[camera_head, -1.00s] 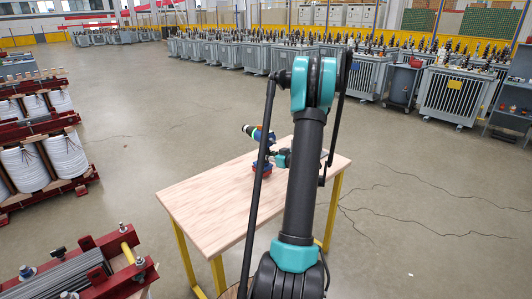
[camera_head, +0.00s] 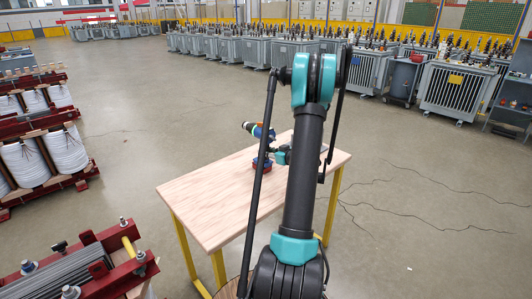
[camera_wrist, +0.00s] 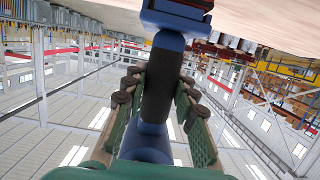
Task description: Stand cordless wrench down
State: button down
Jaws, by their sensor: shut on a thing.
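The cordless wrench (camera_head: 257,132) is blue and dark, with a red and blue base (camera_head: 262,164). It is upright over the wooden table (camera_head: 205,205), base down, and its head points left. My gripper (camera_head: 281,156) is at its handle, partly hidden by my arm. In the wrist view, the green fingers of my gripper (camera_wrist: 157,92) lie on both sides of the dark handle (camera_wrist: 158,75). The base is at the top of that view, by the tabletop (camera_wrist: 265,18). I cannot tell for sure whether it touches the table.
The table's left and front parts are bare. Red-framed coils (camera_head: 42,155) stand on the floor at the left, and a red-framed core (camera_head: 85,270) is at the lower left. Rows of grey transformers (camera_head: 455,90) stand far behind.

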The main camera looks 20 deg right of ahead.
jog(key=shift+f, duration=0.15)
jog(key=c, duration=1.1)
grip_release()
jog(key=shift+c, duration=0.2)
jog(key=v, duration=1.2)
